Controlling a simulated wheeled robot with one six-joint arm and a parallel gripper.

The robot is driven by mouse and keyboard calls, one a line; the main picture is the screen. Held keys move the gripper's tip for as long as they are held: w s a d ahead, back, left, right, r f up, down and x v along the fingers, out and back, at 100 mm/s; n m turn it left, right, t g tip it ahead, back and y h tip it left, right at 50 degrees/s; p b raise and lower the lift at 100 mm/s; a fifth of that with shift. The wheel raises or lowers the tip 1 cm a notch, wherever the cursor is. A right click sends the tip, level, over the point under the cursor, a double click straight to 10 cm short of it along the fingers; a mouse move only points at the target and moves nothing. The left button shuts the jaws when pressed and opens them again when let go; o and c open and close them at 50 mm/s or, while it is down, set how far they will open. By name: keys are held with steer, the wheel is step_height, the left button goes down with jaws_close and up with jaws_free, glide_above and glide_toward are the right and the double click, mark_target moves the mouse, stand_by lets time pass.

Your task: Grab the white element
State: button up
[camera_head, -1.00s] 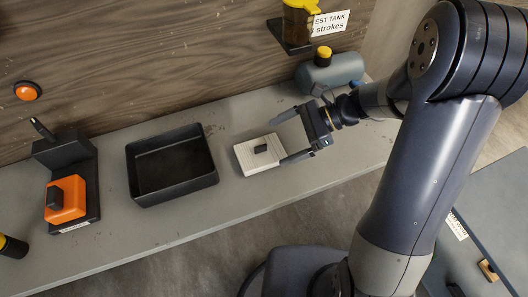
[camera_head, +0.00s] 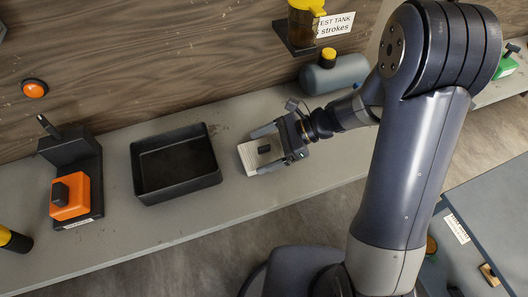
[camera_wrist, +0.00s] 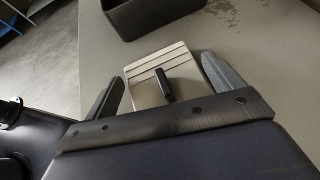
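The white element (camera_head: 250,158) is a flat, ribbed pale block with a small dark knob on top. It lies on the grey bench, right of the black tray. It also shows in the wrist view (camera_wrist: 145,96), just ahead of the palm. My gripper (camera_head: 258,153) is open, with one finger along each side of the block. In the wrist view the two fingers (camera_wrist: 162,72) reach partway along it, with narrow gaps visible. The block's near end is hidden by the gripper body.
The empty black tray (camera_head: 139,178) is left of the block. Farther left is a black stand (camera_head: 87,160) with an orange block (camera_head: 75,203). A grey tank (camera_head: 340,76) lies behind my gripper, near the wall. Bare bench (camera_head: 225,198) shows in front.

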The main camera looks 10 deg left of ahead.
steer(key=c, duration=0.5)
steer(key=shift+c, duration=0.2)
